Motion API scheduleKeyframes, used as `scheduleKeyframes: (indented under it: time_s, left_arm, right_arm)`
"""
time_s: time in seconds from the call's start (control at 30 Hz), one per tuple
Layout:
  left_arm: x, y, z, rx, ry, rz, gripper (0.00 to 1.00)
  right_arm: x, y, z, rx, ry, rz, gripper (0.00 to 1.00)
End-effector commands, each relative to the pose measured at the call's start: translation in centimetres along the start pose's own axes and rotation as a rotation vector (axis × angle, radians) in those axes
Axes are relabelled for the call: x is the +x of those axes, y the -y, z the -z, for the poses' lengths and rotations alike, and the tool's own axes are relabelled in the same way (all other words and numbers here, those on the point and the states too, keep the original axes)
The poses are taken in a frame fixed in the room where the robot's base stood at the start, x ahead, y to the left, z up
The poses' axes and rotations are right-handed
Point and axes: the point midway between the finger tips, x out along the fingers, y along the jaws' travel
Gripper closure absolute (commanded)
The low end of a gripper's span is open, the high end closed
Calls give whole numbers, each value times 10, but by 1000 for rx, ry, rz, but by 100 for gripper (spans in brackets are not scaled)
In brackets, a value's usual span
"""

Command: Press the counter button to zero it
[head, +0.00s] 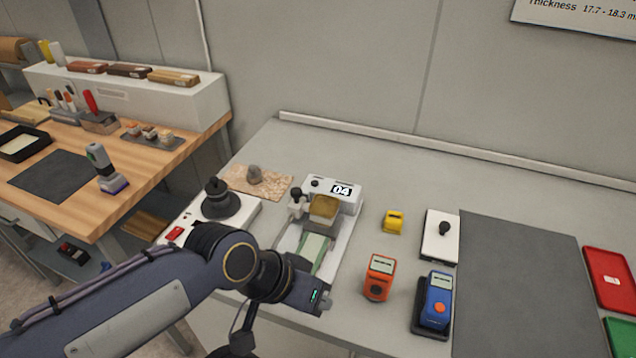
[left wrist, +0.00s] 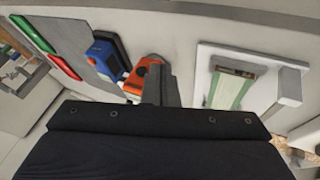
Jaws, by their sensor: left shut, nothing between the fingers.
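The white coater (head: 348,205) stands on the grey bench with a counter display (head: 341,190) reading 04. A small dark button or knob (head: 316,183) sits left of the display. A tan block and a green strip (head: 314,250) lie in front of the display, and the green strip also shows in the left wrist view (left wrist: 229,90). My left gripper (head: 318,299) is shut and empty, in front of the coater and apart from the display. In the left wrist view its closed fingers (left wrist: 161,86) partly cover the orange device. My right gripper is not in view.
An orange device (head: 379,277) and a blue device (head: 436,302) stand right of my left gripper. A yellow item (head: 393,221) and a white plate with a black knob (head: 440,237) lie behind them. A grey mat (head: 525,280) is bare. A black-knobbed unit (head: 220,200) stands left.

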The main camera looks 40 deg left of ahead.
Motion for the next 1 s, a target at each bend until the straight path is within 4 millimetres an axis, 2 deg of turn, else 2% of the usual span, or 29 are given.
scheduleKeyframes:
  time_s: [0.03,0.17,0.2,0.27,0.37,0.47,0.5,0.6,0.7,0.83,1.0]
  left_arm:
    - [0,0,0,0,0,0,100]
    - [-3,1,12,-17,-10,7,100]
    - [-6,2,22,-31,-20,13,100]
    - [-10,4,43,-61,-40,24,100]
    - [-17,14,93,-128,-90,49,100]
    - [-21,34,152,-208,-155,74,100]
    - [-21,44,174,-239,-181,83,100]
    - [-20,74,224,-318,-248,101,100]
    - [-16,106,262,-386,-306,115,100]
    - [-13,138,292,-450,-362,126,100]
    - [-11,159,308,-488,-397,133,100]
  right_arm:
    - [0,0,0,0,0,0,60]
    - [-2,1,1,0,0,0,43]
    - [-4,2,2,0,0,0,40]
    - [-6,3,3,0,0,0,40]
    - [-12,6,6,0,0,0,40]
    - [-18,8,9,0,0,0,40]
    - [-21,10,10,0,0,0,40]
    - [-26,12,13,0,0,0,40]
    - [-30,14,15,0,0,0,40]
    - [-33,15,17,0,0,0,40]
    - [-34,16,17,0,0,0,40]
